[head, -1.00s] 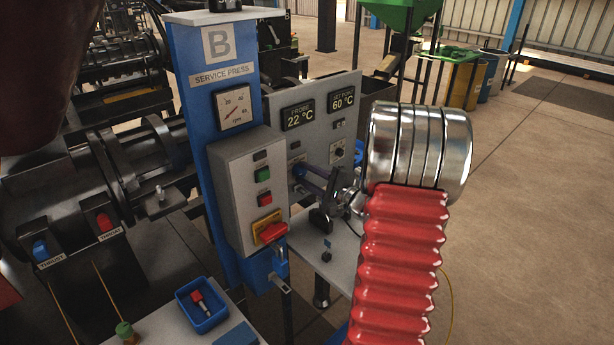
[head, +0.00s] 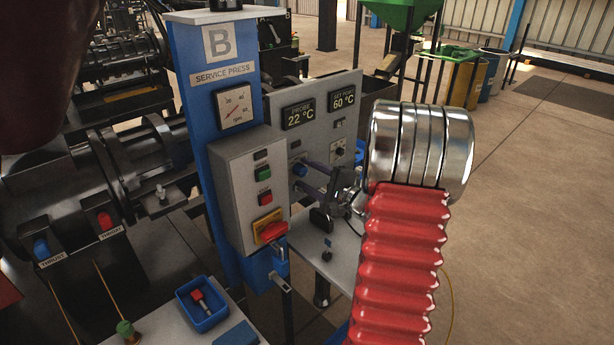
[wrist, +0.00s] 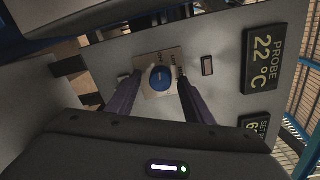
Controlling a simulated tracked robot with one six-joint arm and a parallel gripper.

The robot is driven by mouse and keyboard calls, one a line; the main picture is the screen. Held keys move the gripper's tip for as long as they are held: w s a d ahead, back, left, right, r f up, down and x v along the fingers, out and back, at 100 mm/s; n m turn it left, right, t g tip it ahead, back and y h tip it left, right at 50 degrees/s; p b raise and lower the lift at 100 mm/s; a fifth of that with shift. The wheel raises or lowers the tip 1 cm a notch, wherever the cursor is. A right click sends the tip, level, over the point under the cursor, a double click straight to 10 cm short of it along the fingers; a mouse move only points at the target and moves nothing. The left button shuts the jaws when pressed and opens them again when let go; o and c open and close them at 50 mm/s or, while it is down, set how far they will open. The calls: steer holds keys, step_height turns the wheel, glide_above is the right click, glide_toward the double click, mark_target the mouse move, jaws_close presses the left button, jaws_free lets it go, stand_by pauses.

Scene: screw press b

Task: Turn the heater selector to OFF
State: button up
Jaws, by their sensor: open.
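The heater selector is a blue knob (wrist: 161,77) on a pale label plate in the middle of the wrist view. In the head view the knob (head: 300,170) shows on the grey panel, low and left of the displays. My gripper (wrist: 159,80) is open, with one dark finger on each side of the knob and gaps between fingers and knob. In the head view my gripper (head: 306,177) reaches the panel from the right, fingers apart.
The panel (head: 335,115) carries a probe display (head: 299,114) reading 22 °C and a set point display (head: 343,98) reading 60 °C. A grey switch box (head: 250,190) with green and red buttons stands close to the left. A small black knob (head: 339,152) sits on the panel's right.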

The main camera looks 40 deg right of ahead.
steer(key=s, duration=0.7)
steer(key=shift+s, duration=0.15)
steer(key=shift+r, duration=0.15)
stand_by(0.5)
